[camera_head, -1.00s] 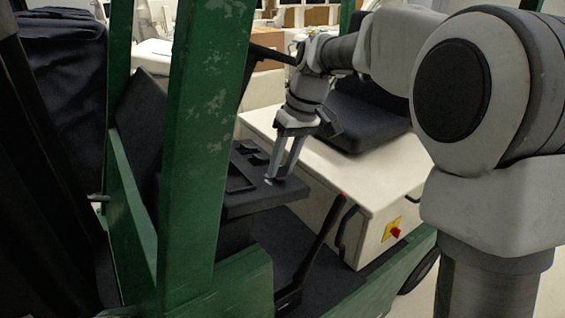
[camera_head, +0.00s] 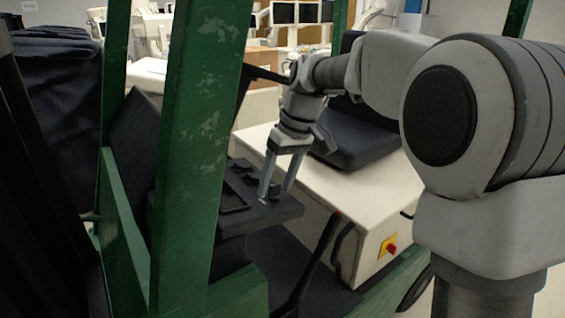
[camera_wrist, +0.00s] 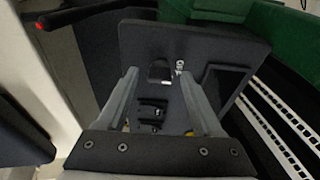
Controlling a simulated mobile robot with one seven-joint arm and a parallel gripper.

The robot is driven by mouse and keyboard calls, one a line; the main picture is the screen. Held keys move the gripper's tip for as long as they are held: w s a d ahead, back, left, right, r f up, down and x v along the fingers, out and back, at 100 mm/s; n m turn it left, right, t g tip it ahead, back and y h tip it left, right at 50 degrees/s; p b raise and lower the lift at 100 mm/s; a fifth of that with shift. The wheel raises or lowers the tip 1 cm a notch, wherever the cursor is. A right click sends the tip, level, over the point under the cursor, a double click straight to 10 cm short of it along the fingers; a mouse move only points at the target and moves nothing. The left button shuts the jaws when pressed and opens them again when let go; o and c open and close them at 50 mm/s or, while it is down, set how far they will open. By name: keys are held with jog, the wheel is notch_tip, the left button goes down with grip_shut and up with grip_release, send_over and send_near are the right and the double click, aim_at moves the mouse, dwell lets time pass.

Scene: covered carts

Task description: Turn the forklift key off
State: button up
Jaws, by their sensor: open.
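The forklift key (camera_wrist: 180,66) is a small silvery piece on the dark dashboard panel (camera_wrist: 215,47). It shows as a tiny light spot in the head view (camera_head: 264,201), by the near edge of the panel (camera_head: 284,213). My gripper (camera_head: 274,195) points down over this panel, its two fingers apart with nothing between them. In the wrist view my gripper (camera_wrist: 158,74) has its right fingertip close to the key. The key lies just beyond that tip. I cannot tell whether they touch, nor which way the key is turned.
A green mast post (camera_head: 194,150) stands left of the panel. A black lever with a red tip (camera_head: 322,245) rises in front. The white body (camera_head: 365,205) carries a red knob on a yellow plate (camera_head: 389,247) and a black seat (camera_head: 362,145). A black dash switch (camera_wrist: 160,72) sits near the key.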

jog(key=p+v, duration=0.2)
jog(key=v, duration=1.5)
jog(key=shift+p, duration=0.3)
jog(key=shift+s+r, duration=0.1)
jog(key=shift+r, duration=0.05)
jog(key=s+d+f+m+t+h, duration=0.1)
jog(key=s+d+f+m, duration=0.1)
jog(key=s, duration=0.6)
jog(key=s+d+f+m+t+h, duration=0.1)
jog(key=s+d+f+m+t, duration=0.1)
jog(key=s+d+f, duration=0.2)
jog(key=s+d+f+m+t+h, duration=0.1)
jog(key=s+d+f+m+t, duration=0.1)
jog(key=s+f, duration=0.6)
jog(key=s, duration=0.4)
jog(key=shift+d+f+m, duration=0.25)
jog(key=shift+d+m, duration=0.15)
jog(key=shift+c, duration=1.4)
jog(key=shift+a, duration=0.1)
jog(key=shift+a, duration=0.1)
